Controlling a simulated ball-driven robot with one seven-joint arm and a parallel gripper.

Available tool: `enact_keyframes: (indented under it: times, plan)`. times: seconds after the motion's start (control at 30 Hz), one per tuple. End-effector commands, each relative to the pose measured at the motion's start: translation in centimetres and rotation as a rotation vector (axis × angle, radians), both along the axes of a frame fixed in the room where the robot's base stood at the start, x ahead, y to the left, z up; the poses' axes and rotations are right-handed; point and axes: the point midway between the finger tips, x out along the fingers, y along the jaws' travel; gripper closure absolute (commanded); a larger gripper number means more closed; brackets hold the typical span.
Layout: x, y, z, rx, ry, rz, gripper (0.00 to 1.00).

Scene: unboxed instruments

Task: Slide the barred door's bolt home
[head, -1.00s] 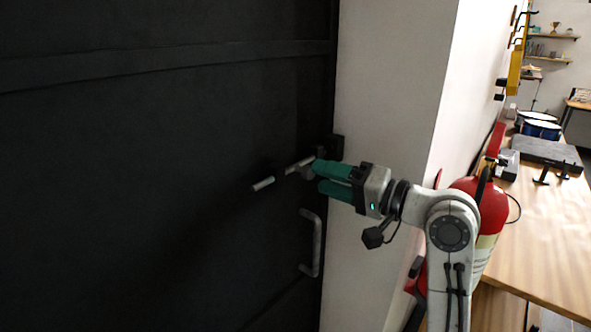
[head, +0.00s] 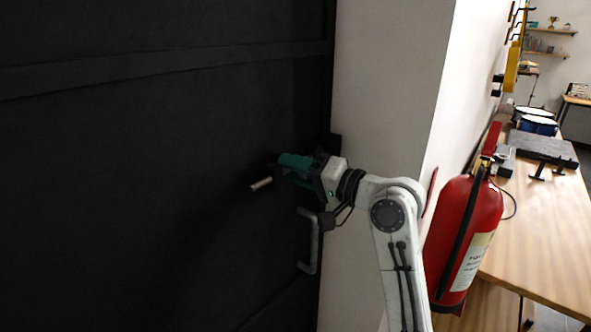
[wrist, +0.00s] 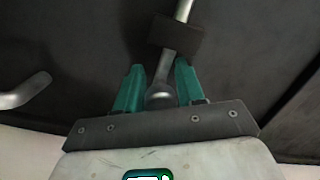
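The dark door (head: 150,150) fills the left of the head view. The bolt's pale metal rod (head: 261,184) sticks out left of my gripper (head: 285,170), which hides most of the bolt. In the wrist view the rod (wrist: 184,9) runs into a dark bracket (wrist: 174,38), and the bolt's knob-ended handle (wrist: 162,88) points towards me. My gripper's green fingers (wrist: 158,88) stand one on each side of this handle, apart, with narrow gaps visible. Whether a finger touches it I cannot tell.
A grey pull handle (head: 313,240) sits on the door below the bolt; it also shows in the wrist view (wrist: 25,92). A white wall pillar (head: 385,100) borders the door. A red fire extinguisher (head: 465,235) and a wooden bench (head: 545,230) stand right of my arm.

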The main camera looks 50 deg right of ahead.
Motion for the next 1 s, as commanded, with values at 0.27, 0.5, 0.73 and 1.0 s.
enact_keyframes:
  times: [0.27,0.5,0.73,1.0]
  plan:
    - [0.0,0.0,0.0,0.0,0.001,0.0,0.89]
    - [0.0,0.0,-0.1,0.0,0.002,-0.001,1.0]
    - [0.0,-0.5,-0.1,-0.002,0.004,-0.003,1.0]
    - [0.1,-4.5,-0.2,-0.002,0.005,-0.003,1.0]
